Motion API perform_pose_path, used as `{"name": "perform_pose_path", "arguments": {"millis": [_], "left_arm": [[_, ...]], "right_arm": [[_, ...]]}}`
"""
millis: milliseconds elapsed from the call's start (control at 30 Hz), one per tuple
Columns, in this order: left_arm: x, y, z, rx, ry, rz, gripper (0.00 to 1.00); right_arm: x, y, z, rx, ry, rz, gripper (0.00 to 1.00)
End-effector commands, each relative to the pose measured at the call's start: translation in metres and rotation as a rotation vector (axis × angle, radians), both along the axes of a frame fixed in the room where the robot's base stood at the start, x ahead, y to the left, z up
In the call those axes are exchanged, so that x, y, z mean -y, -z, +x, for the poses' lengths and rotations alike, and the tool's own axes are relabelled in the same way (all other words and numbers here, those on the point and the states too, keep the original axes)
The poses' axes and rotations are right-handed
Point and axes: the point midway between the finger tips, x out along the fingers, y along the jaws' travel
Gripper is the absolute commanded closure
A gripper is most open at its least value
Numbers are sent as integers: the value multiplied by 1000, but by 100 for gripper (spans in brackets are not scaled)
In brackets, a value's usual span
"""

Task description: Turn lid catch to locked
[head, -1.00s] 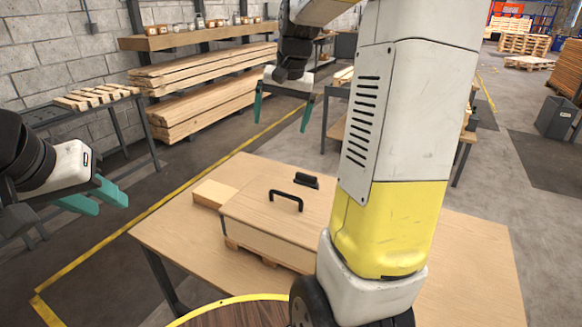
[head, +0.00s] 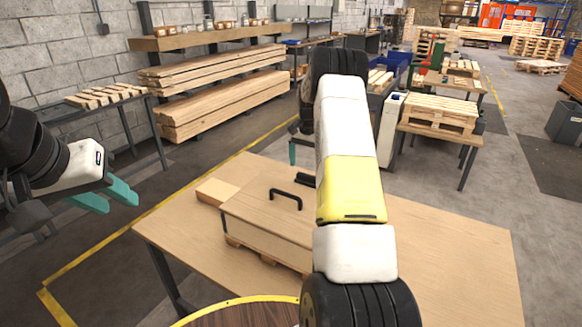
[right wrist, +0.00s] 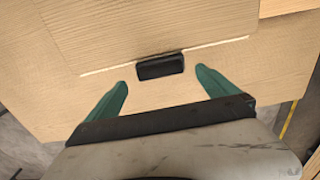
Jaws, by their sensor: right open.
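A wooden box with a flat lid (head: 250,205) sits on a small pallet on the table. A black bar handle (head: 285,197) stands on the lid. The black lid catch (head: 306,179) is at the lid's far edge, partly behind my right arm. In the right wrist view the catch (right wrist: 160,66) lies lengthwise along the lid's edge line. My open right gripper (right wrist: 162,84) has its teal fingertips either side of the catch, just short of it and not touching. In the head view only one finger shows. My left gripper (head: 122,204) is empty, fingers apart, left of the table.
A wooden block (head: 215,192) lies against the box's left side. The table (head: 460,260) is clear to the right. Stacked planks (head: 215,100) lie behind, and a side bench with a small pallet (head: 440,115) stands at the back right.

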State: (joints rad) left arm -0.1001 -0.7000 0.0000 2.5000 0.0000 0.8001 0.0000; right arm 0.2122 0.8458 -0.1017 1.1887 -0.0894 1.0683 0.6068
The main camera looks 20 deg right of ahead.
Motion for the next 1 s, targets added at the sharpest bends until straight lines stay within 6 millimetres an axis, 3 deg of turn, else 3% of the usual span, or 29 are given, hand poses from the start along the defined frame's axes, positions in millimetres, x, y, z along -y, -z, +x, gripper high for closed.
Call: {"name": "perform_pose_path", "arguments": {"millis": [233, 600, 933, 1000], "left_arm": [[0, 0, 0, 0, 0, 0, 65], [0, 0, 0, 0, 0, 0, 65], [0, 0, 0, 0, 0, 0, 65], [0, 0, 0, 0, 0, 0, 65]], "right_arm": [[0, 35, 0, -1, 0, 1, 2], [0, 42, 0, 1, -1, 0, 2], [0, 41, 0, 1, -1, 0, 64], [0, 41, 0, 1, -2, 0, 64]]}}
